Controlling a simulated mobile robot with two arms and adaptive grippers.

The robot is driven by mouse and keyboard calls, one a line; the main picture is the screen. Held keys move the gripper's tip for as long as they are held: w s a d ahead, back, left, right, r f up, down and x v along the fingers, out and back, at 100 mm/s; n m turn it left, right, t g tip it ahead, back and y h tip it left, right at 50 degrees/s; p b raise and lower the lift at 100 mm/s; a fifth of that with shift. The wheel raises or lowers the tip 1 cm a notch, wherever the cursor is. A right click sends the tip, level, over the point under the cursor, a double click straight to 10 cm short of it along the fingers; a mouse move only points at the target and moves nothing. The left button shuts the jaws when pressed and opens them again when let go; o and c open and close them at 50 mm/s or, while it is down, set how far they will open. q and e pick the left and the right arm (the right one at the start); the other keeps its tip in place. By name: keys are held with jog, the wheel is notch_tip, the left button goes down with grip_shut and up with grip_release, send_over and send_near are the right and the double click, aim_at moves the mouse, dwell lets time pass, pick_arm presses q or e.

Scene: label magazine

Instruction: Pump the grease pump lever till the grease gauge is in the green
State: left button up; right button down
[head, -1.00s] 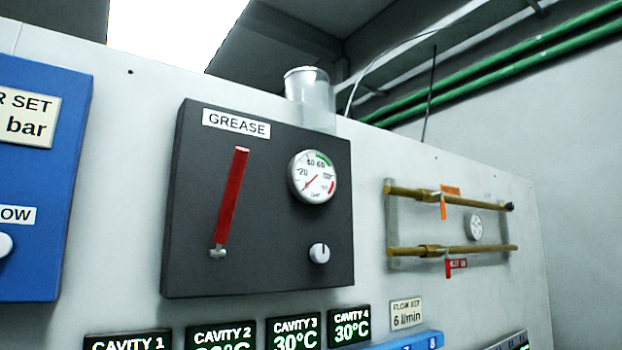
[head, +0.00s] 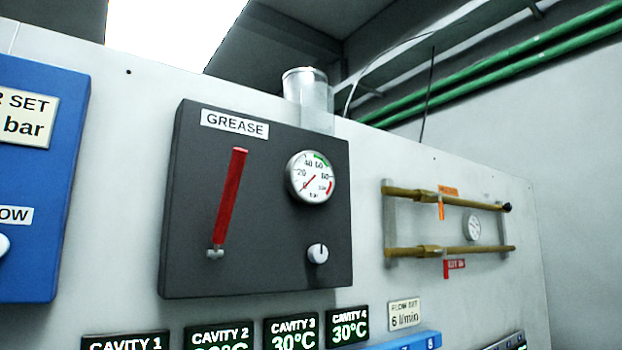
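The dark grease panel (head: 262,270) is mounted on a pale wall panel and carries a GREASE label. Its red pump lever (head: 229,198) stands nearly upright, leaning a little right at the top, with a light pivot at its lower end. The round white grease gauge (head: 311,177) sits right of the lever. Its red needle points to the lower left, near the bottom of the scale, outside the green band at the top. A white knob (head: 318,253) is below the gauge. Neither gripper shows in the head view.
A blue panel (head: 45,200) is at the left. Brass pipes (head: 425,252) with orange and red tags are at the right. Several CAVITY displays (head: 291,333) line up below. A clear cylinder (head: 310,98) stands above the grease panel. The space before the lever looks clear.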

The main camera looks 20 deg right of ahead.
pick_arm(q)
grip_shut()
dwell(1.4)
